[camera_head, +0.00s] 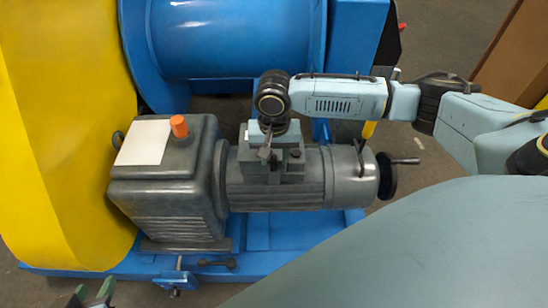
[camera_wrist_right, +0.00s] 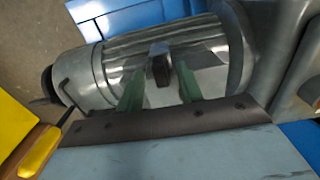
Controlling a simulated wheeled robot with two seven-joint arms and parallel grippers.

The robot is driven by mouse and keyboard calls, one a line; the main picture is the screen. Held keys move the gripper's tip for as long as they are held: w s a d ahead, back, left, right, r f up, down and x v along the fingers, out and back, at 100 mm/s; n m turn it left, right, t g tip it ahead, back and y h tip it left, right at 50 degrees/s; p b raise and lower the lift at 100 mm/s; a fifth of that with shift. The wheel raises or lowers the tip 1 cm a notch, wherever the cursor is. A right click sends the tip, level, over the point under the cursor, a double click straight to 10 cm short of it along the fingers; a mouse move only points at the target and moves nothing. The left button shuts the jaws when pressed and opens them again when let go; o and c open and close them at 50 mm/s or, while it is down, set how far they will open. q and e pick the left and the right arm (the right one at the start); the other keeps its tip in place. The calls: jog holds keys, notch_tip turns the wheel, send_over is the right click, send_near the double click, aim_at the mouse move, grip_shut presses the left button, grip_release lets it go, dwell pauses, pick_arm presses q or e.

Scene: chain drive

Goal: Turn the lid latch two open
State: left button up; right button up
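The grey motor (camera_head: 300,198) lies on a blue base, with a terminal box (camera_head: 270,172) on its top. My right gripper (camera_head: 268,150) points down at this box; its fingers are hard to make out in the head view. In the right wrist view, its two green fingers (camera_wrist_right: 160,88) stand apart, on either side of a small dark block (camera_wrist_right: 160,64), which looks like a latch. I see gaps between the block and both fingers. Which latch it is, I cannot tell. My left gripper (camera_head: 92,296) is at the bottom left edge, partly cut off, with its green fingers apart and nothing between them.
A gearbox (camera_head: 168,190) with an orange cap (camera_head: 179,126) adjoins the motor on the left. A yellow guard (camera_head: 65,130) stands further left, and a blue drum (camera_head: 235,40) behind. A handwheel (camera_head: 387,175) sticks out at the motor's right end.

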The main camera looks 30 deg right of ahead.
pick_arm(q)
jog(key=shift+w+d+r+t, duration=0.15)
jog(key=shift+w+r+t, duration=0.15)
pick_arm(e)
jog(key=shift+f, duration=0.15)
grip_shut()
